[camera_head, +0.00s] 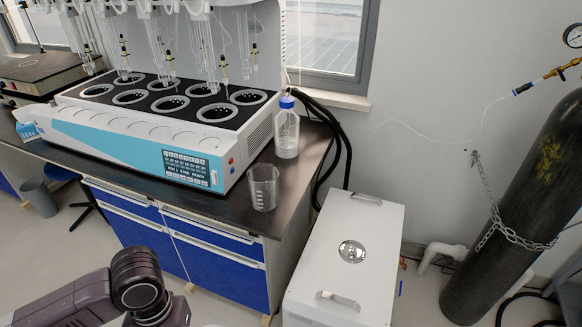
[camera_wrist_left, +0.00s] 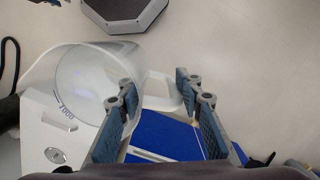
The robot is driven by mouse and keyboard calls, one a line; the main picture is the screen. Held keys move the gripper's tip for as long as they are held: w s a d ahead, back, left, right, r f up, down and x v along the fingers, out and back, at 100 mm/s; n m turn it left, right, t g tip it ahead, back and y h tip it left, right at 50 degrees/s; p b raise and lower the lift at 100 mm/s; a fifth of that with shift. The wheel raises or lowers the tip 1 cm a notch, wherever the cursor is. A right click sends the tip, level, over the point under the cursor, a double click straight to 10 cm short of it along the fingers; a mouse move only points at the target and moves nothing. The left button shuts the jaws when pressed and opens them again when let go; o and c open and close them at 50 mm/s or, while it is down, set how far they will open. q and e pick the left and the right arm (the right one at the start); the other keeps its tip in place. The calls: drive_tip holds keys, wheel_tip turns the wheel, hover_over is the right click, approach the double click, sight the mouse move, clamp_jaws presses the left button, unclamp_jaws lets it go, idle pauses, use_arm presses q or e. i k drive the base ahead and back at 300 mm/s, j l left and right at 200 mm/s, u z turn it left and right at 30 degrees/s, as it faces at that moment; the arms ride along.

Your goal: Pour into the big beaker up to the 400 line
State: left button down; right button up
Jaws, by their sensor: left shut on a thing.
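A clear beaker (camera_head: 263,188) stands upright near the front right corner of the dark counter in the head view. I see no clear liquid level in it, and its scale is too small to read. In the left wrist view a large clear jug (camera_wrist_left: 78,80) with a blue 1000 mark and a handle (camera_wrist_left: 163,93) is close to the camera. My left gripper (camera_wrist_left: 155,88) is shut on this handle. I cannot tell how much liquid the jug holds. Neither the jug nor my left gripper shows in the head view; my right gripper is in neither view.
The multi distiller (camera_head: 150,130), with glassware above, fills the counter (camera_head: 190,202) behind the beaker. A blue-capped bottle (camera_head: 287,130) stands behind the beaker. A white box (camera_head: 345,255) with handles stands on the floor to the right. A chained gas cylinder (camera_head: 520,200) stands farther right.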

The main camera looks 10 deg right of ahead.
sight(263, 179)
drive_tip(key=i+j+z, duration=0.15)
drive_tip(key=j+z, duration=0.35)
drive_tip(key=i+j+z, duration=0.1)
drive_tip(key=j+z, duration=0.2)
drive_tip(key=z, duration=0.2)
drive_tip(key=j+z, duration=0.4)
drive_tip(key=j, duration=0.2)
